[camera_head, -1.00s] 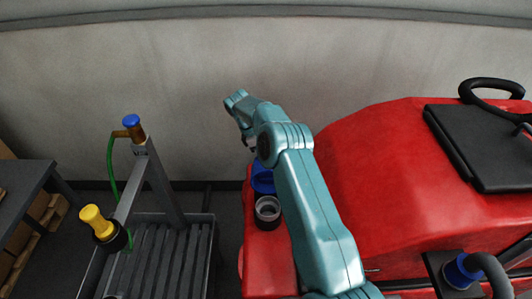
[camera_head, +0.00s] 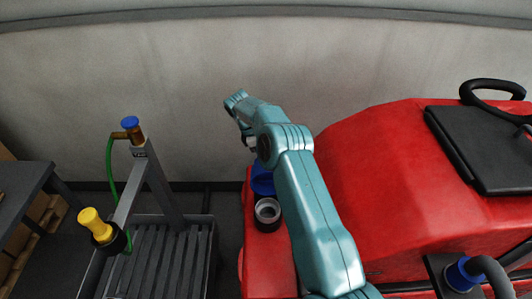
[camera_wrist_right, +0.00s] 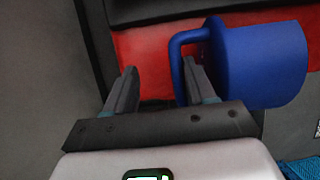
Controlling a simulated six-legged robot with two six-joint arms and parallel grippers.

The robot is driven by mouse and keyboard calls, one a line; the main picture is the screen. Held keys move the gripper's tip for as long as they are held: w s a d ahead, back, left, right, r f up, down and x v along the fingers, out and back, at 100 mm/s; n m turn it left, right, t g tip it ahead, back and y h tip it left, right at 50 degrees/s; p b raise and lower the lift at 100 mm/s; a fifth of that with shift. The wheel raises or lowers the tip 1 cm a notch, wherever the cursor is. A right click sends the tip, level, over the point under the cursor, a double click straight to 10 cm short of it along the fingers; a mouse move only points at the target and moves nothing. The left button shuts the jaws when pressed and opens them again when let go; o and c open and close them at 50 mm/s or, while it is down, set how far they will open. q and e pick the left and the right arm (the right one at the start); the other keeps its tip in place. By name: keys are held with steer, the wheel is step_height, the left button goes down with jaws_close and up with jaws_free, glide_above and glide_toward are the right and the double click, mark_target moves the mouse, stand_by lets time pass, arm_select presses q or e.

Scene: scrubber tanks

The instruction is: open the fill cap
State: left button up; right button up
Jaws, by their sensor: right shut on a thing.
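The blue fill cap (camera_head: 262,180) stands tilted up at the far side of the round grey filler neck (camera_head: 267,211), whose mouth shows open. In the right wrist view the cap (camera_wrist_right: 265,62) is a blue cylinder with a looped handle (camera_wrist_right: 179,70). My right gripper (camera_wrist_right: 160,66) is at this handle, which lies between its fingers, with the right finger inside the loop. It is shut on the handle, though a gap shows beside the left finger. In the head view my right arm hides most of the gripper and part of the cap. My left gripper is not in view.
The red machine body (camera_head: 385,165) rises right of the neck, with a black pad (camera_head: 480,150) on top. To the left stands a grey stand (camera_head: 165,255) with a blue-topped tap (camera_head: 132,128) and a yellow-handled item (camera_head: 93,222). A wall is behind.

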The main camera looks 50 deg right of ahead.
steer(key=shift+f, duration=0.3)
steer(key=p+v, duration=0.5)
steer(key=v, duration=0.7)
steer(key=shift+r, duration=0.3)
steer(key=shift+f, duration=0.1)
steer(key=shift+a, duration=0.1)
steer(key=shift+s, duration=0.1)
